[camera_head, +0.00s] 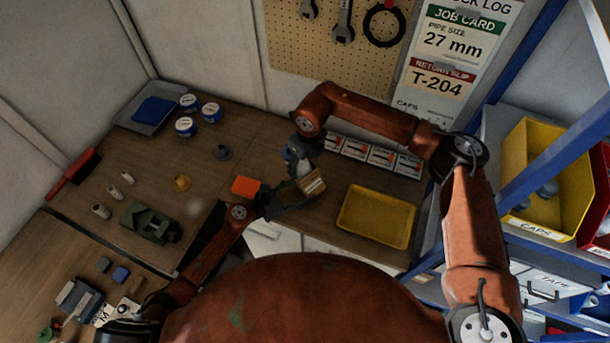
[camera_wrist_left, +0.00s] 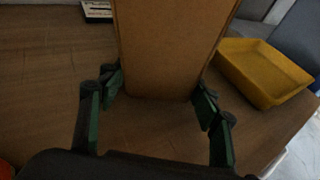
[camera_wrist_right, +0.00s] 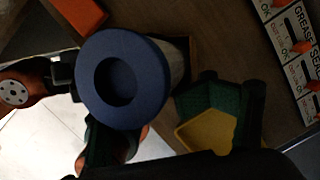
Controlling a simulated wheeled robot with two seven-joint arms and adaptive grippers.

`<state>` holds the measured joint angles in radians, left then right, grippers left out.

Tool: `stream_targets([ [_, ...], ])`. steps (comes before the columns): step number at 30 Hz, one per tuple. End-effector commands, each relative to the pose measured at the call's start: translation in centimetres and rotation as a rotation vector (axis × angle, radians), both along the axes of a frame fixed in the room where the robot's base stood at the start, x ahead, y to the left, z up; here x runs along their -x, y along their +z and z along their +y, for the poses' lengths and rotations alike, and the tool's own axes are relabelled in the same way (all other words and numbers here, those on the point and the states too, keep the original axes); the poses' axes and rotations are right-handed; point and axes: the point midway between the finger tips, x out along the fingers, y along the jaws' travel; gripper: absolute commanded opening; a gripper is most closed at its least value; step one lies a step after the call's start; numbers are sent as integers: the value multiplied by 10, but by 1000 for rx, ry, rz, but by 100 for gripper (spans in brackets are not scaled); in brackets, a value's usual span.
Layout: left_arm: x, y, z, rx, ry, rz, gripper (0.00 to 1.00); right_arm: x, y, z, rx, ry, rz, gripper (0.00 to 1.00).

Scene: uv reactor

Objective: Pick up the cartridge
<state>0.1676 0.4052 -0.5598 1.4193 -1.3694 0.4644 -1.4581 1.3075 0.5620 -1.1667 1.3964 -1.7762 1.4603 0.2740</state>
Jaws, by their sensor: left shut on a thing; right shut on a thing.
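A brown cardboard box (camera_head: 314,184) with a pale label is in the middle of the head view. My left gripper (camera_head: 287,197) is shut on it. In the left wrist view the box (camera_wrist_left: 170,45) stands between the two green-padded fingers. My right gripper (camera_head: 300,157) is above the box and shut on the cartridge. The cartridge shows in the right wrist view as a blue ring-shaped end (camera_wrist_right: 122,80) with a pale body behind it. In the head view only a pale bit of it shows. I cannot tell whether its far end is inside the box.
A yellow tray (camera_head: 376,217) lies right of the box. A row of cards (camera_head: 373,153) stands behind it. An orange block (camera_head: 245,187) lies to the left. A green device (camera_head: 151,223), several small cylinders and white-and-blue tins (camera_head: 186,126) occupy the left bench. A blue rack is at right.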

Motion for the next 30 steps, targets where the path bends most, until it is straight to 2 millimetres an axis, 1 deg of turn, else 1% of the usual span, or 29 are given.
stream_targets([
  [1,1,1,-1,1,-5,-3,45,-3,-3,-4,9,-6,-4,8],
  [7,1,1,-1,0,-5,-3,45,-3,-1,-5,9,-7,-5,8],
  [11,1,1,-1,0,-5,-2,45,-4,13,-4,8,-6,-8,8],
  [13,1,0,-1,-1,-3,-1,45,-4,26,-4,7,-5,-9,8],
  [14,1,0,-1,-1,-3,-1,45,-4,33,-3,7,-5,-9,2],
  [15,1,0,-1,-1,-3,0,44,-4,43,-3,6,-5,-10,0],
  [24,1,-1,0,-2,-2,1,45,-3,124,-3,5,-5,-9,0],
  [27,1,-1,0,-1,-1,0,44,-3,145,-3,4,-5,-7,0],
  [30,1,0,0,-1,-1,0,44,-2,161,-3,5,-5,-5,0],
])
